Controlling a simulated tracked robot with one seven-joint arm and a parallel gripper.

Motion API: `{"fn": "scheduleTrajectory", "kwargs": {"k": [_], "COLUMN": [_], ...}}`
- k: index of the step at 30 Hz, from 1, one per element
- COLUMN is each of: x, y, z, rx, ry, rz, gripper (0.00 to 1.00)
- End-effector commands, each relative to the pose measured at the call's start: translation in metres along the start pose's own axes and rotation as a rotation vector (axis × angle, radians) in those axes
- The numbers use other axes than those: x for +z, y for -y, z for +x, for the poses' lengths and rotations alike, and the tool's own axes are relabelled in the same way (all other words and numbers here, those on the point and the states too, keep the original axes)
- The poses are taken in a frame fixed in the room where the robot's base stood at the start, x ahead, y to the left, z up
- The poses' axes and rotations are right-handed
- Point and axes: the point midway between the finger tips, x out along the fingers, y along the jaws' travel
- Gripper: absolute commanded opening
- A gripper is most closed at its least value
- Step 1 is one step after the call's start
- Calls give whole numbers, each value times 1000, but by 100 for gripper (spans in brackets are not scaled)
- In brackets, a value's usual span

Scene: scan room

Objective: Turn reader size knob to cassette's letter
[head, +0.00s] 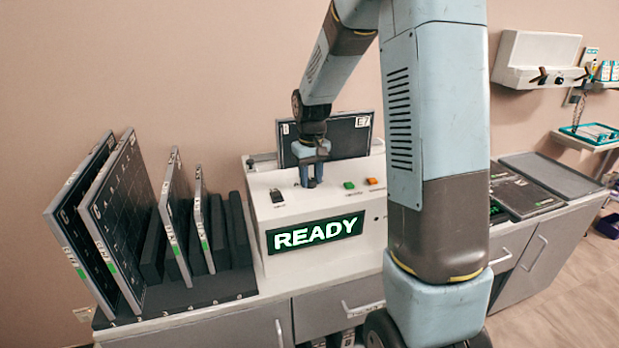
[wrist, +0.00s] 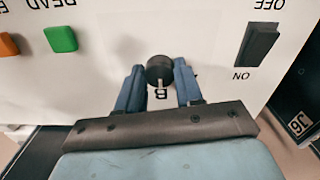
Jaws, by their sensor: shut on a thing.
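The reader (head: 262,195) is a white box on the counter with a display (head: 315,233) that says READY. A dark cassette (head: 350,138) stands upright in its top, with the label E7 at its upper right. A smaller label at its upper left is too small to read for sure. The round black size knob (wrist: 159,69) sits between the blue fingers of my gripper (wrist: 160,72), which is shut on it. Its pale mark points at a printed letter B. In the head view my gripper (head: 312,182) reaches down to the reader's top panel and hides the knob.
On the reader are a black ON/OFF switch (head: 276,196), a green button (head: 349,185) and an orange button (head: 371,181). A rack (head: 200,294) of upright cassettes stands left. Flat panels (head: 525,195) lie at right. My arm hides part of the counter.

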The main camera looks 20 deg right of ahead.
Motion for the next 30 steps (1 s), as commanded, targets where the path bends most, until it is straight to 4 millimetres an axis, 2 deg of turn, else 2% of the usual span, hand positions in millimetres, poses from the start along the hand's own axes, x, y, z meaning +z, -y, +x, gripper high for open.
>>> {"fn": "scheduleTrajectory", "kwargs": {"k": [3, 4, 11, 18, 22, 26, 30], "x": [-2, -2, -1, -1, -1, -1, -2], "y": [0, 0, 0, 0, 0, 0, 0], "z": [-2, -2, -1, -1, -7, -25, -52], "rx": [1, 1, 1, 0, 1, 2, 2], "ry": [-7, -8, -4, -2, -4, -6, -7], "rz": [0, 0, 1, 1, 1, 1, 1], "gripper": [5, 38, 61, 61, 61, 61, 61]}}
